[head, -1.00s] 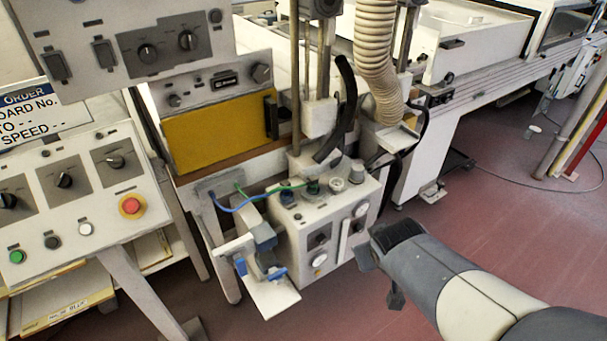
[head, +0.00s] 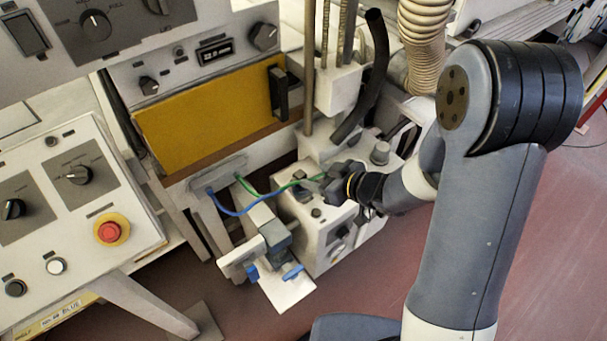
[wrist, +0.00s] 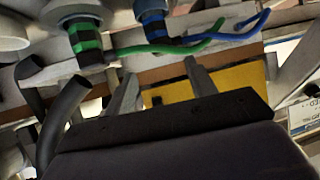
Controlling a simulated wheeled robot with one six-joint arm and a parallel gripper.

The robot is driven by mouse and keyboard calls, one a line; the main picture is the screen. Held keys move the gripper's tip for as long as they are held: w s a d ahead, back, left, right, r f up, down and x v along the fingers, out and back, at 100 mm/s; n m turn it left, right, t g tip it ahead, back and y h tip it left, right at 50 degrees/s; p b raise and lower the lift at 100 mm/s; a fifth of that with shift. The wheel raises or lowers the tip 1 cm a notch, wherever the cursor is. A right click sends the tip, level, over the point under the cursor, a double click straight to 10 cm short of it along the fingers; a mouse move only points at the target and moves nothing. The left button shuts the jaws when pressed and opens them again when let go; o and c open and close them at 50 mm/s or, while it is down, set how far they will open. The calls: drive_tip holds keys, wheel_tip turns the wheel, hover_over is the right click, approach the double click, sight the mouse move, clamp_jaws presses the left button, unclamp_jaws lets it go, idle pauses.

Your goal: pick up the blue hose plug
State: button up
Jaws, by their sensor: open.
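The blue hose plug (wrist: 154,20) is at the top middle of the wrist view, a blue and black banded body with a blue hose (wrist: 235,35) leading right. The green plug (wrist: 86,38) stands to its left in that view, with a green hose. My gripper (wrist: 160,67) is open and empty. Its two fingers point toward the blue plug, which shows between and beyond their tips, apart from them. In the head view my gripper (head: 331,184) is over the top of the white unit (head: 322,225), largely hiding the plugs. The blue hose (head: 238,212) shows there.
A curved black hose (head: 371,85) and a beige ribbed duct (head: 424,45) hang close behind my gripper. A grey knob (head: 380,152) stands on the unit. A yellow panel (head: 208,120) is to the left. A small shelf with blue levers (head: 285,290) juts out in front.

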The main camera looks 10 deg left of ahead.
sight(301, 175)
drive_tip(key=x, duration=0.3)
drive_tip(key=shift+a+f, duration=0.1)
drive_tip(key=shift+a, duration=0.05)
drive_tip(key=shift+s+p+x, duration=0.15)
drive_tip(key=shift+p+x, duration=0.1)
drive_tip(key=shift+x, duration=1.1)
drive_tip(key=shift+s+p+x, duration=0.1)
drive_tip(key=shift+p+x, duration=0.1)
drive_tip(key=shift+x, duration=1.15)
drive_tip(key=shift+f, duration=0.1)
drive_tip(key=shift+c, duration=0.3)
drive_tip(key=c, duration=1)
